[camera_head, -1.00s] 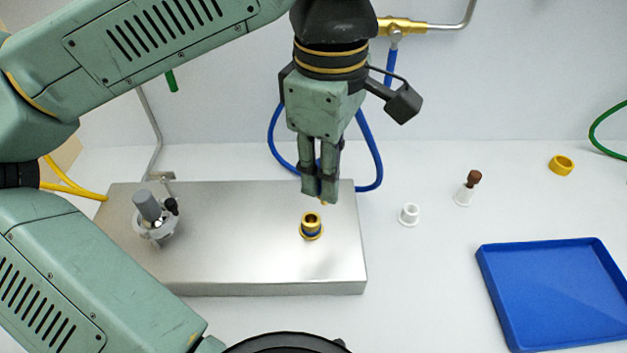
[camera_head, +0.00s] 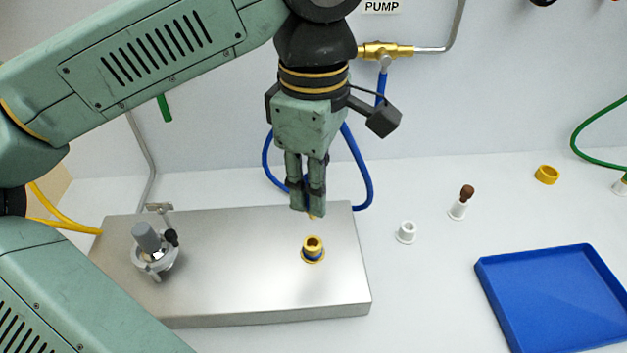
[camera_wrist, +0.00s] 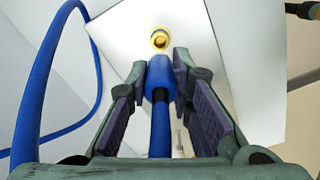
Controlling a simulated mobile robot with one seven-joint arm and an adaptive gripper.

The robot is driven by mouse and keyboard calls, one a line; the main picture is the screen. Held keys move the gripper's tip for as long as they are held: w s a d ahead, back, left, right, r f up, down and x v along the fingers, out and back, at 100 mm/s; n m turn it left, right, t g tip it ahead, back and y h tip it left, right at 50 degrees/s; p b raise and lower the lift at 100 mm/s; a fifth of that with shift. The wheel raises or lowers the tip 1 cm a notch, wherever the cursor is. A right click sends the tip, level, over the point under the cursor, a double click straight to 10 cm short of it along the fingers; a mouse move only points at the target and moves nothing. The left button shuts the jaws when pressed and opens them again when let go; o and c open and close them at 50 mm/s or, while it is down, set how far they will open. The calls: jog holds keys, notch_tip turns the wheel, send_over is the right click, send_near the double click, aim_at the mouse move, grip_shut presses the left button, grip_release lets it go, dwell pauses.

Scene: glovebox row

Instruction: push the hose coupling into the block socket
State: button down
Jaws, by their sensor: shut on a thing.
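My gripper (camera_head: 308,212) is shut on the blue hose coupling, the end of the blue hose. In the wrist view the blue hose coupling (camera_wrist: 160,78) sits between the finger pads and points toward the socket. In the head view the fingers mostly hide it; a small brass tip (camera_head: 311,217) shows below them. The brass block socket (camera_head: 313,248) stands on the metal block (camera_head: 230,290), just below the fingertips in the picture. It also shows in the wrist view (camera_wrist: 160,40), beyond the coupling. A gap shows between coupling and socket.
A grey-knobbed fitting (camera_head: 150,245) stands on the block's left part. The blue hose (camera_head: 362,175) loops behind my gripper. To the right are a white ring (camera_head: 406,232), a brown-topped white vial (camera_head: 461,203), a yellow ring (camera_head: 547,174) and an empty blue tray (camera_head: 555,300).

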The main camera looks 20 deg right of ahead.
aim_at(313, 217)
jog(key=shift+f+b, duration=1.8)
jog(key=shift+f, duration=0.7)
jog(key=shift+f+b, duration=1.55)
jog(key=shift+f, duration=0.05)
jog(key=c, duration=1.3)
grip_release()
jog(key=shift+c, duration=0.2)
jog(key=shift+r, duration=0.15)
notch_tip(313, 217, up, 12)
jog(key=shift+f, duration=0.1)
jog(key=shift+f, duration=0.1)
